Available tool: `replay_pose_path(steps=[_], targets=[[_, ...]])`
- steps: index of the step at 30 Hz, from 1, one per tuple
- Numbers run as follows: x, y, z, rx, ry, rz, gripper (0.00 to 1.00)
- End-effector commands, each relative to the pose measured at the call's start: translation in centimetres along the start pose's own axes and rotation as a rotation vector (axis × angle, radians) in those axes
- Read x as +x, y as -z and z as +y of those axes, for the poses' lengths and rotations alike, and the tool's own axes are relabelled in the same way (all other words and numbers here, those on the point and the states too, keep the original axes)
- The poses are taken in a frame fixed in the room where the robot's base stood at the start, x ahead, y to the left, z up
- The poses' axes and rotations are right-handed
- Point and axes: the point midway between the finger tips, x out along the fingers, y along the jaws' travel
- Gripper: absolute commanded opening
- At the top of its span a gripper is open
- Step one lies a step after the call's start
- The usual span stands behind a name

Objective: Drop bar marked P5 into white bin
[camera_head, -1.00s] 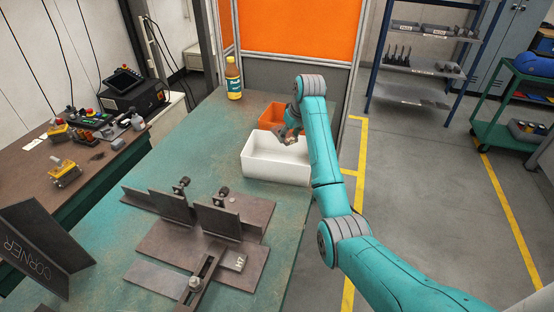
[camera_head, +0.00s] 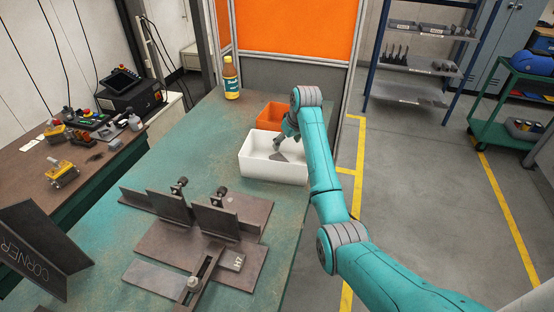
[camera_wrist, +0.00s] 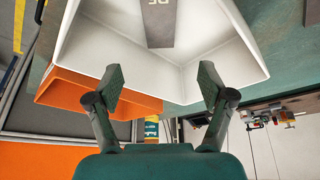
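The white bin (camera_head: 270,171) stands on the green table, and its inside fills the upper part of the wrist view (camera_wrist: 88,48). A flat grey bar (camera_head: 280,157) lies inside the bin. In the wrist view the bar (camera_wrist: 160,24) shows upside-down lettering that looks like P5, and its far end is cut off by the frame. My gripper (camera_head: 281,141) is over the bin. In the wrist view my gripper (camera_wrist: 162,85) has its two fingers wide apart with nothing between them, and the bar lies beyond the fingertips.
An orange bin (camera_head: 270,116) sits just behind the white bin. A bottle (camera_head: 231,79) stands at the table's back. A steel fixture (camera_head: 180,250) with upright plates and a small marked block (camera_head: 232,261) fills the table's front. A sign (camera_head: 38,250) reads CORNER.

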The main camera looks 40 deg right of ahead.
Motion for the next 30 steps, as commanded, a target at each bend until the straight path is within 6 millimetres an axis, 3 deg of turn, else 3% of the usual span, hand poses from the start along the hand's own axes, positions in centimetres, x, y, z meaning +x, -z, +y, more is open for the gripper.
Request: replay_pose_path(steps=[11, 24, 30], targets=[[-0.8, -0.1, 0.0, 0.0, 0.0, -0.002, 0.81], [-8.9, 0.0, 0.0, 0.0, -0.001, 0.001, 0.81], [-11.2, 0.0, 0.0, 0.0, 0.0, 0.0, 0.81]])
